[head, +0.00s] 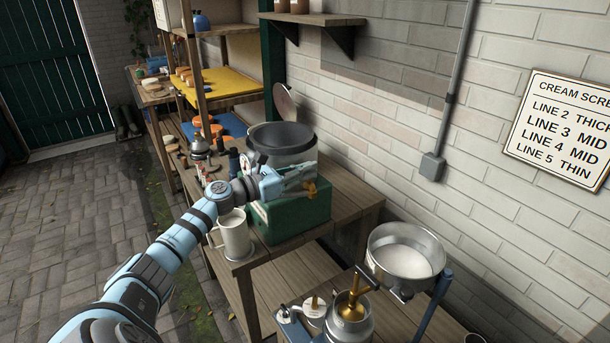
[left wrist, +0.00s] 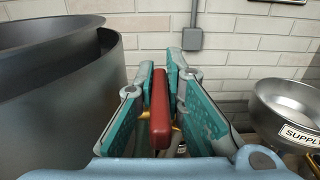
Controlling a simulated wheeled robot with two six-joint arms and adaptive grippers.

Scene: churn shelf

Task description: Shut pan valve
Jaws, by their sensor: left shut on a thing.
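My left gripper (head: 299,178) reaches over the green box (head: 295,216), in front of the large grey metal pan (head: 282,138). In the left wrist view my left gripper (left wrist: 160,88) has its teal-padded fingers on both sides of a red lever (left wrist: 160,112) and is shut on it. The lever points lengthwise between the fingers. A bit of brass (left wrist: 147,122) shows beneath the lever, and a brass fitting (head: 312,189) shows by the fingers in the head view. The fingers hide most of the valve body. The pan wall (left wrist: 65,95) is close on the left in the wrist view.
A steel bowl (head: 403,252), labelled SUPPLY in the wrist view (left wrist: 290,110), stands to the right above a machine with a brass part (head: 352,302). The brick wall is behind.

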